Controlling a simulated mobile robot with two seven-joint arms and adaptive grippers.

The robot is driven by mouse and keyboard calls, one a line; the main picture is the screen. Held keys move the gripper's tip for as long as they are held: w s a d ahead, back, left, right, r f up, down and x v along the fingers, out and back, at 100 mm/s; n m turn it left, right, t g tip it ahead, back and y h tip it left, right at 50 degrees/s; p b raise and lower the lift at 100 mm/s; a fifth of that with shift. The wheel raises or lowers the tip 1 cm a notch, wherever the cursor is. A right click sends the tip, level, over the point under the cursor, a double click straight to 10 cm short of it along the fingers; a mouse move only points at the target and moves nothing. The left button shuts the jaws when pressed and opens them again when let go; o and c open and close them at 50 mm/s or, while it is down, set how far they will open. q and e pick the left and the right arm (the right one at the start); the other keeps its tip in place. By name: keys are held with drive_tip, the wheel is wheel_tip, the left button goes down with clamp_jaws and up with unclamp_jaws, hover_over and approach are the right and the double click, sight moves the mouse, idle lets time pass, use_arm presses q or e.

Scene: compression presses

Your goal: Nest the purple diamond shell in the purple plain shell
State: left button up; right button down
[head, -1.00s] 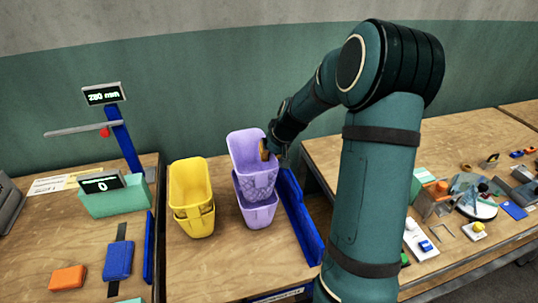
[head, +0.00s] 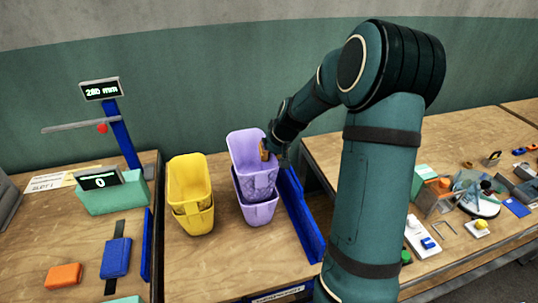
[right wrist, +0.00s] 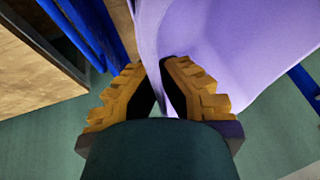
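The purple diamond shell (head: 252,152), a tapered open bin with a diamond pattern low on its wall, is upright with its lower part inside the rim of the purple plain shell (head: 260,213). The plain shell stands on the table and its inside is mostly hidden. My right gripper (head: 267,150) is shut on the right wall of the diamond shell. In the right wrist view its yellow-padded fingers (right wrist: 161,88) pinch the purple wall (right wrist: 235,50). My left gripper is out of view.
Nested yellow shells (head: 190,195) stand just left. A blue rail (head: 300,218) runs along the table's right side, near the purple shells. A gauge with a blue post (head: 124,138) stands at left. The table front is clear.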

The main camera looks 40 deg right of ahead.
drive_tip(key=shift+f, duration=0.1)
drive_tip(key=shift+f+b, duration=1.15)
drive_tip(key=shift+b, duration=0.05)
drive_tip(key=c, duration=1.1)
unclamp_jaws()
drive_tip(key=shift+o, duration=0.2)
